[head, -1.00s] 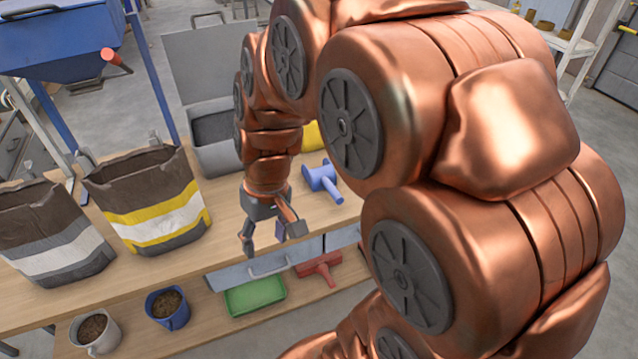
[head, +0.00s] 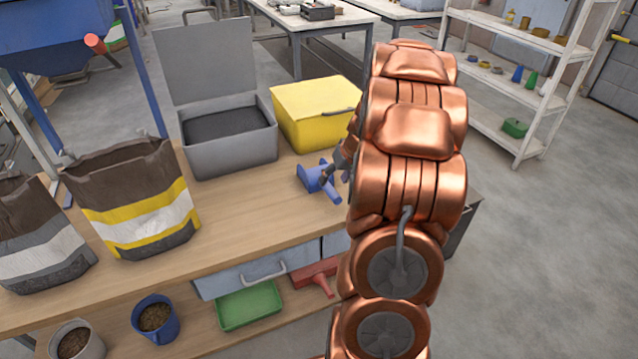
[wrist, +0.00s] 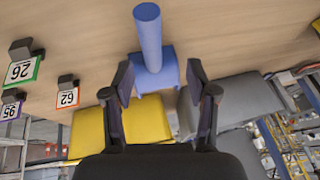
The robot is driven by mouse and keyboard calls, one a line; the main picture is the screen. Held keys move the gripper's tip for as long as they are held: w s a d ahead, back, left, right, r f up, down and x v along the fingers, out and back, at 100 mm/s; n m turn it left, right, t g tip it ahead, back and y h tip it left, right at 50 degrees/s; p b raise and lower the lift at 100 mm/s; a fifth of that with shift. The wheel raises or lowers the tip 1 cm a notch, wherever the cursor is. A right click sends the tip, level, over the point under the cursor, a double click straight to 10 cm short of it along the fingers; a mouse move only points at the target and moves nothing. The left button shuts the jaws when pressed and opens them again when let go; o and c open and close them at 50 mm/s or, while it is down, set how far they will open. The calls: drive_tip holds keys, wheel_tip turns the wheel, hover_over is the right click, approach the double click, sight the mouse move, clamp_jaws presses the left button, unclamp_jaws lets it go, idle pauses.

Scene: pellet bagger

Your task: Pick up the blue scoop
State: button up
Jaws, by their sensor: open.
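The blue scoop (head: 318,177) lies on the wooden bench, its handle pointing toward the front edge in the head view. In the wrist view the scoop (wrist: 148,35) shows with its handle toward the top of the picture and its wider body lower, between my fingertips. My gripper (wrist: 159,74) is open, with one finger on each side of the scoop's body; I cannot tell whether either touches it. In the head view my gripper (head: 340,166) is beside the scoop on its right, partly hidden by my arm.
A yellow lidded bin (head: 312,115) and an open grey bin (head: 232,150) stand behind the scoop. Two bags, one with a yellow band (head: 140,215), stand at left. The lower shelf holds a green tray (head: 247,305), a red scoop (head: 317,275) and a blue mug (head: 165,328).

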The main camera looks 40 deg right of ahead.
sight(330, 186)
drive_tip(key=shift+d+f, duration=0.3)
drive_tip(key=shift+d, duration=0.05)
drive_tip(key=shift+p+x, duration=0.65)
drive_tip(key=shift+x, duration=0.95)
drive_tip(key=shift+w+d+f+p, duration=0.15)
drive_tip(key=shift+w+f+p, duration=0.15)
drive_tip(key=shift+f, duration=0.15)
drive_tip(key=shift+w+d+f+p, duration=0.2)
drive_tip(key=shift+w+f+p, duration=0.1)
drive_tip(key=shift+f, duration=0.15)
drive_tip(key=shift+x, duration=1.1)
drive_tip(key=shift+c, duration=0.3)
clamp_jaws()
